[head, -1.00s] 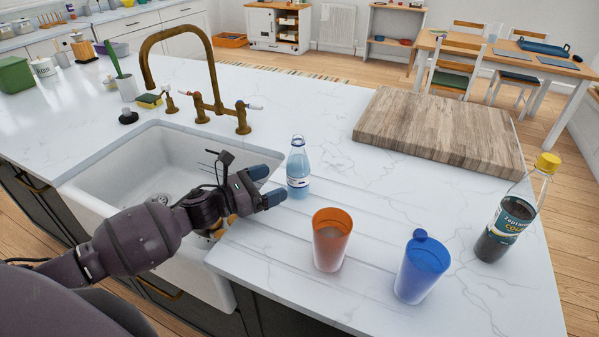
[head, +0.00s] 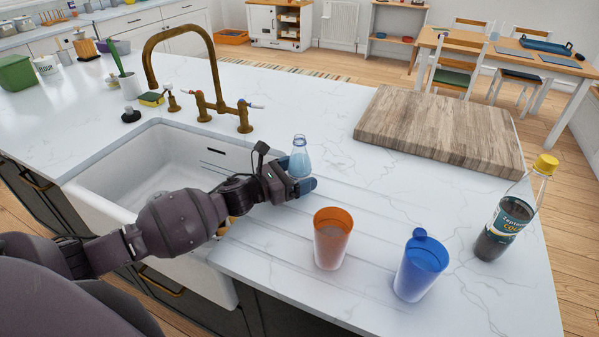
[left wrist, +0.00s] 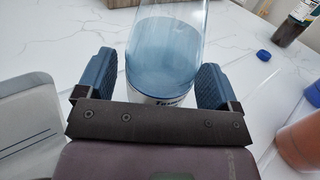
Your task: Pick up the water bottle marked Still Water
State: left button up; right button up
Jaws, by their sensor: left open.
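The clear, bluish water bottle (head: 300,158) stands upright on the white counter, right of the sink. In the head view my left gripper (head: 301,187) covers its lower part and label. In the left wrist view the bottle (left wrist: 165,50) stands between the two blue fingers of my left gripper (left wrist: 155,82). The gripper is open, with a gap on the left finger's side and the right finger close to the bottle. Only a small part of the label shows there, and I cannot read it in full. My right gripper is not in view.
An orange cup (head: 332,240) and a blue cup (head: 420,266) stand in front of the bottle to the right. A yellow-capped dark bottle (head: 505,220) is at far right. A wooden board (head: 440,130) lies behind. The sink (head: 180,165) and brass tap (head: 215,105) are left.

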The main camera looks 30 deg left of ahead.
pick_arm(q)
jog(key=c, duration=1.2)
jog(key=shift+r, duration=0.3)
